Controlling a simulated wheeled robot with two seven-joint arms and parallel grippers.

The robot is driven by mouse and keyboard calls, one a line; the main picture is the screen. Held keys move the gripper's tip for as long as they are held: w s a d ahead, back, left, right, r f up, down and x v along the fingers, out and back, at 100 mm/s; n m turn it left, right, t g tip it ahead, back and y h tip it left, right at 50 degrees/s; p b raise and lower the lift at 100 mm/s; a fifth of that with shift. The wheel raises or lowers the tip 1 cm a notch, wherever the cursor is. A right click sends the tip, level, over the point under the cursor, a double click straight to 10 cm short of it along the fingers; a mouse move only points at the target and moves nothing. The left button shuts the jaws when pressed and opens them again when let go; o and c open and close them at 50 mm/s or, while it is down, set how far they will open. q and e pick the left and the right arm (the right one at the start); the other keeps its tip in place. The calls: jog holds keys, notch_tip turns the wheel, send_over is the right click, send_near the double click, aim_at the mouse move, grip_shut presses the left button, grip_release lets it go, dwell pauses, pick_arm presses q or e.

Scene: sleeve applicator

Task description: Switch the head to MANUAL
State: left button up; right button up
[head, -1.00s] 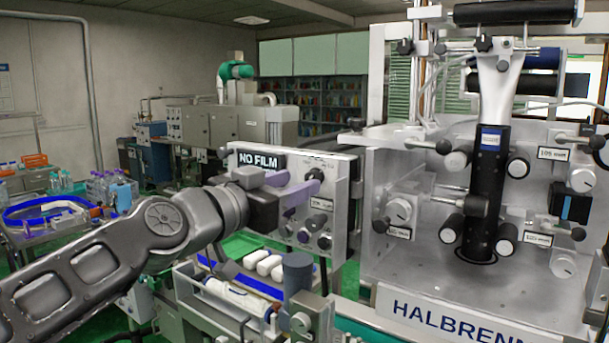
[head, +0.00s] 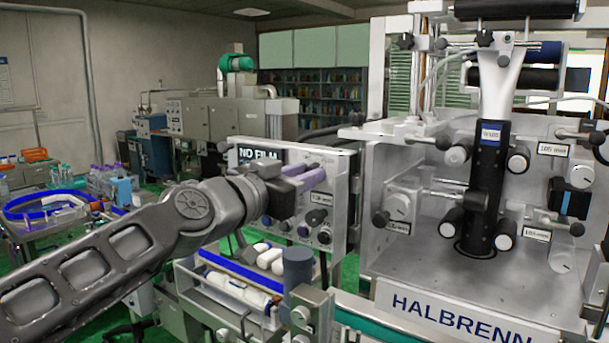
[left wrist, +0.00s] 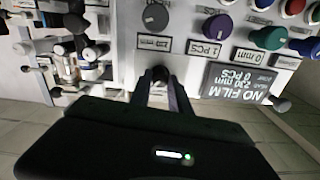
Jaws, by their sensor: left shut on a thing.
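The control panel (head: 341,196) is a pale upright box with knobs, labels and a dark display (head: 258,157) reading NO FILM. My left gripper (head: 322,172) is at the panel's face and covers part of it. In the left wrist view its two fingers (left wrist: 161,80) are shut on a small black knob (left wrist: 160,73), below a grey knob (left wrist: 156,17) and its label. A purple knob (left wrist: 217,27) labelled 1 PCS and a green knob (left wrist: 268,38) are to the right. I cannot read any MANUAL marking. My right gripper is not in view.
The applicator machine (head: 440,290) marked HALBRENN, with a black upright mandrel (head: 482,190), stands close on the right. A tray (head: 238,262) with white items lies below the panel. A cart (head: 60,220) with bottles stands at the left.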

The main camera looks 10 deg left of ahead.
pick_arm(q)
grip_shut()
jog(key=shift+n, duration=0.4)
jog(key=n+b, duration=0.1)
jog(key=n, duration=0.7)
dwell(0.5)
jog(key=o, duration=0.8)
grip_release()
